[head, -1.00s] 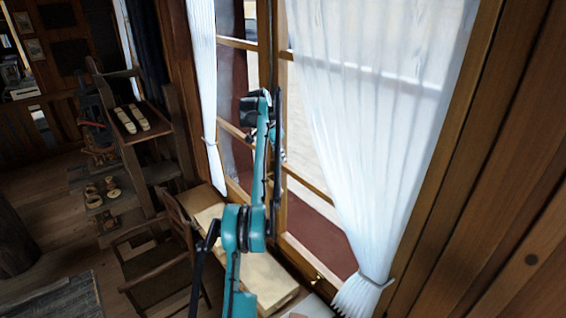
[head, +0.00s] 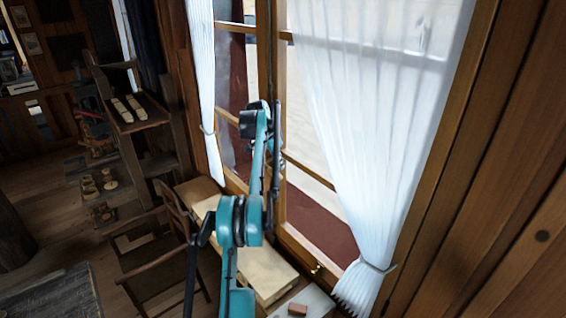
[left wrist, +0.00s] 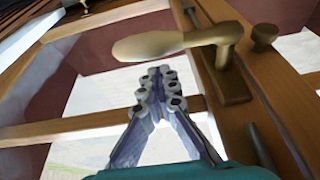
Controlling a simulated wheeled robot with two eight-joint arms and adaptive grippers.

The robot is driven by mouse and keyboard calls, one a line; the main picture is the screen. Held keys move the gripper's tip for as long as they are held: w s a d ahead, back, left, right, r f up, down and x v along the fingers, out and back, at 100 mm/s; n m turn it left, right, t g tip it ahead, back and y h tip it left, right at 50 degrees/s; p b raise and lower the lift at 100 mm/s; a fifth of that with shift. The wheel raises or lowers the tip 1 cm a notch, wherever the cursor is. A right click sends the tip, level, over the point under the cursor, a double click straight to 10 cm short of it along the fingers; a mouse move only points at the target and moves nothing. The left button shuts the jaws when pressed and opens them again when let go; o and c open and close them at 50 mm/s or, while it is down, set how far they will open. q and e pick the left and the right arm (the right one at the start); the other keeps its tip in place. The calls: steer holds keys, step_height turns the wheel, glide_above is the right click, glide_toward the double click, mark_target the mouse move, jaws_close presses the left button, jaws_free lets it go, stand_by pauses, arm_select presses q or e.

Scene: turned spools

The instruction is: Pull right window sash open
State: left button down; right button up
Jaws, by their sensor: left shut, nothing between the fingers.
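The right window sash (head: 282,190) stands behind the right white curtain and looks closed against the middle post. Its wooden bars and panes show in the head view. In the left wrist view a brass lever handle (left wrist: 180,43) is mounted on a wooden stile (left wrist: 235,85), its grip pointing left. My left gripper (left wrist: 155,78) is shut and empty, its fingertips just below the handle in that picture; I cannot tell whether they touch. In the head view my left arm reaches up to the middle of the window, and its fingers are largely hidden. My right gripper is not in view.
White curtains hang on the left (head: 203,90) and right (head: 375,140). Below the window is a pale wooden bench top (head: 262,272) with a small reddish block (head: 298,309) nearby. A chair (head: 150,245) and shelves with spools (head: 108,180) stand at left.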

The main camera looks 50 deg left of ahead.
arm_select(q)
steer(key=shift+s+f, duration=0.15)
steer(key=shift+s, duration=0.15)
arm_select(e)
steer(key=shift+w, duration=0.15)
arm_select(q)
steer(key=shift+s, duration=0.1)
